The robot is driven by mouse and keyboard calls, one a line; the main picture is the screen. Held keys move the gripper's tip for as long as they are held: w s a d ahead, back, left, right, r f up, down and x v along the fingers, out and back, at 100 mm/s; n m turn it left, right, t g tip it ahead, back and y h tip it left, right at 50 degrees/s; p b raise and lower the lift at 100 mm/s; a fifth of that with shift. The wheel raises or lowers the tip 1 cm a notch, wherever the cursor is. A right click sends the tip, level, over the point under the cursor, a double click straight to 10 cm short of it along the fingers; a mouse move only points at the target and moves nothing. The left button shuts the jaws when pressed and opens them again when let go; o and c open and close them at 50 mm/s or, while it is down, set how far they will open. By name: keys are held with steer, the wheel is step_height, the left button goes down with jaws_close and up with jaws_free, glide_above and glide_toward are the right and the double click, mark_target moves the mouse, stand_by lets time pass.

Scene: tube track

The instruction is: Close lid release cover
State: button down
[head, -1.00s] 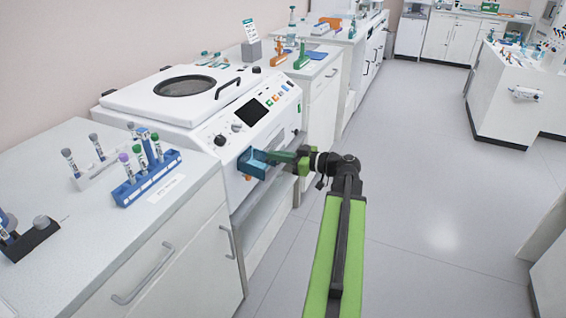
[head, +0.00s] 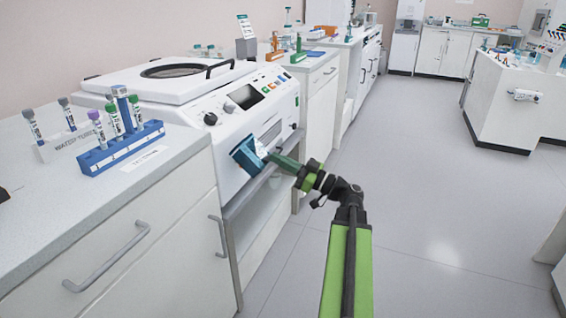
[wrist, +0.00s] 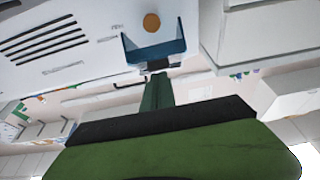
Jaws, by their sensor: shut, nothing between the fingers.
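The lid release cover (head: 246,154) is a blue, tray-shaped flap on the front of the white centrifuge (head: 180,100). It stands out from the panel, open. In the wrist view the cover (wrist: 153,52) shows beside a round orange button (wrist: 151,22), which is uncovered there. The button is hidden in the head view. My gripper (head: 275,159) has dark green fingers, shut and empty, pointing at the cover from the right. In the wrist view the gripper (wrist: 157,78) ends right at the cover's outer edge; whether they touch I cannot tell.
A blue tube rack (head: 122,148) and a white rack (head: 62,140) stand on the left counter (head: 150,180). A grey rail (head: 245,190) runs below the centrifuge front. Open floor (head: 430,200) lies to the right.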

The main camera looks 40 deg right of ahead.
steer(key=w+a+f+b, duration=0.3)
steer(key=w+f+b, duration=0.3)
steer(key=f+b, duration=0.4)
steer(key=shift+w+a+f, duration=0.15)
steer(key=shift+a+f, duration=0.05)
steer(key=shift+f, duration=0.3)
steer(key=shift+w, duration=0.1)
steer(key=b+v, duration=0.5)
steer(key=v, duration=1.3)
